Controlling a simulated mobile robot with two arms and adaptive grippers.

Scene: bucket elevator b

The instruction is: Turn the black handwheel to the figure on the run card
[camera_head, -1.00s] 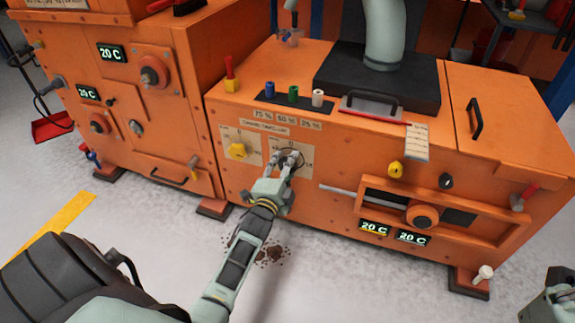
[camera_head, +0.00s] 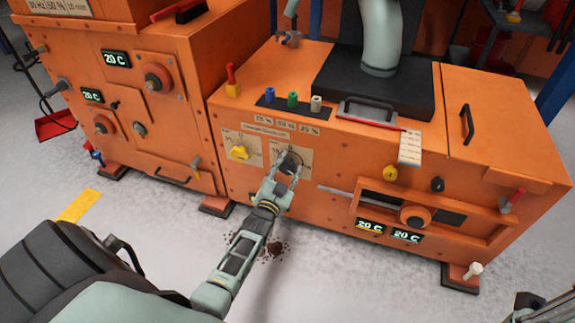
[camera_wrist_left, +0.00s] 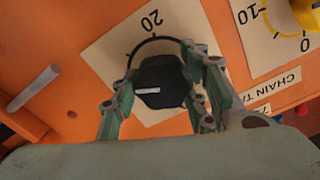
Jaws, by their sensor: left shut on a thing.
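The black handwheel (camera_wrist_left: 162,82) sits on the orange machine's front, over a pale dial plate (camera_wrist_left: 120,52) marked 20. Its black body has a small white mark. My left gripper (camera_wrist_left: 158,98) has its fingers on either side of the handwheel and is shut on it. In the head view the left gripper (camera_head: 288,167) covers much of the handwheel, and its pointer reading cannot be made out. A white card (camera_head: 410,148) hangs over the machine's front top edge; its print is too small to read. Part of my right arm (camera_head: 535,308) shows at the bottom right corner; its fingers cannot be made out.
A yellow knob (camera_head: 239,152) with its own dial is just left of the handwheel. Blue, green and white plugs (camera_head: 293,99) stand on top. A slide with an orange knob (camera_head: 415,217) and two 20 C displays (camera_head: 369,225) are to the right. The floor in front is mostly clear.

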